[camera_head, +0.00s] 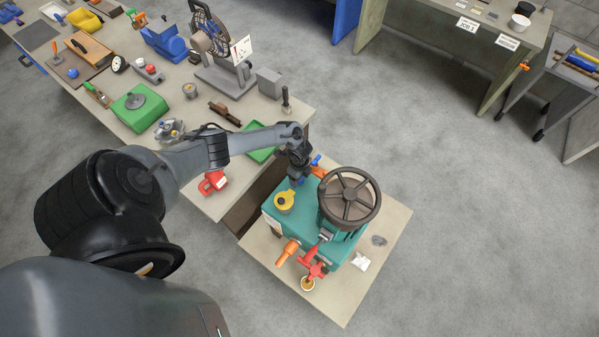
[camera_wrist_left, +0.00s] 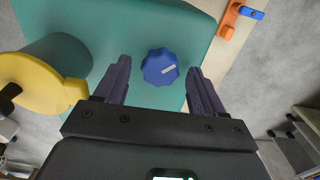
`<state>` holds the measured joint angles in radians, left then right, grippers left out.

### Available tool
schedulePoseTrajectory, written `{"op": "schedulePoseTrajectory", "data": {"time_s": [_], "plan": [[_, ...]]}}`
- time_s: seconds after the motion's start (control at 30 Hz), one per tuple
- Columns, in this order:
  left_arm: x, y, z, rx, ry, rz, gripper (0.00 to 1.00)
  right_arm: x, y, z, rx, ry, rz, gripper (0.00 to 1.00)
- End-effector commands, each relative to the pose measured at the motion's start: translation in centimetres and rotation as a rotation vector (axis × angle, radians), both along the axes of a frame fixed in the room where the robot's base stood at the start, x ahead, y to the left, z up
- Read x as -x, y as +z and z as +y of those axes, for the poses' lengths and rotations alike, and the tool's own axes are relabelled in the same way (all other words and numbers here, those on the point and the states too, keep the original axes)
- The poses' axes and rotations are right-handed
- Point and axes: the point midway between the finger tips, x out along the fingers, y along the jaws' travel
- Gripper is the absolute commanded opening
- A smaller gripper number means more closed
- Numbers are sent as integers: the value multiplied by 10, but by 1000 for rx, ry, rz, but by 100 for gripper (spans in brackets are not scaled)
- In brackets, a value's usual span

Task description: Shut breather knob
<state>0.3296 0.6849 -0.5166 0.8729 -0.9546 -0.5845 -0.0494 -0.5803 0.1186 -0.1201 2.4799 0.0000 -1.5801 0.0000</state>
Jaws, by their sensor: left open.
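The breather knob is a blue, lobed knob with a pale bar mark on its top (camera_wrist_left: 160,67), on the teal machine (camera_wrist_left: 165,25). In the left wrist view it lies between the two dark fingers of my left gripper (camera_wrist_left: 160,88), with a gap on each side, so the gripper is open around or above it; the height is hard to tell. In the head view my left gripper (camera_head: 297,177) points down at the back left corner of the teal machine (camera_head: 345,245), and the knob is mostly hidden there. My right gripper is not in view.
A yellow cap (camera_wrist_left: 45,85) stands close left of the gripper. An orange lever with a blue end (camera_wrist_left: 240,14) is at upper right. A large handwheel (camera_head: 349,198) rises right of the gripper. Red (camera_head: 312,268) and orange (camera_head: 287,252) handles stick out in front.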

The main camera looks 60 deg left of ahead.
Motion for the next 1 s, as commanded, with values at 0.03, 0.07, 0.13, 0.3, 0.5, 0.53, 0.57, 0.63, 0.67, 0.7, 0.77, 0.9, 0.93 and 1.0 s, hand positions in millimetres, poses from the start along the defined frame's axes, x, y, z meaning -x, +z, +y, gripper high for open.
{"op": "schedulePoseTrajectory", "data": {"time_s": [0.03, 0.07, 0.13, 0.3, 0.5, 0.53, 0.57, 0.63, 0.67, 0.7, 0.77, 0.9, 0.93, 1.0], "plan": [[0, 4, 1, 0, -1, -1, 69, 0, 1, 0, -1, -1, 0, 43], [0, 7, 1, -1, -1, 0, 69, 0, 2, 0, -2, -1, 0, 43], [-1, 15, 1, -1, 0, -2, 69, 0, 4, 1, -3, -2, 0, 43], [-1, 42, 1, 0, -3, -3, 69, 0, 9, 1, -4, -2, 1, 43], [0, 76, 1, -2, -2, -2, 69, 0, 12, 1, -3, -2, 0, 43], [0, 80, 1, -2, -2, -1, 69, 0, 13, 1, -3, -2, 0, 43], [0, 84, 1, -2, -3, -1, 69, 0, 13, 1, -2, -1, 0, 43], [0, 92, 0, 0, -2, -1, 69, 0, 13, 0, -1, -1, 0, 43], [0, 95, 1, -1, -1, -2, 69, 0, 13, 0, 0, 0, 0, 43], [0, 98, 1, 0, 0, -1, 69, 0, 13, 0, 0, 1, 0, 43], [0, 102, 0, 0, -2, -1, 69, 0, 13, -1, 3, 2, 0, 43], [0, 106, 0, 0, 1, 0, 69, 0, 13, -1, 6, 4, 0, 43], [0, 106, 0, 0, 1, 0, 69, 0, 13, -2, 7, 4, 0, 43], [0, 106, 0, 0, 1, 0, 69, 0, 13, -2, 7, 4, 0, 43]]}}
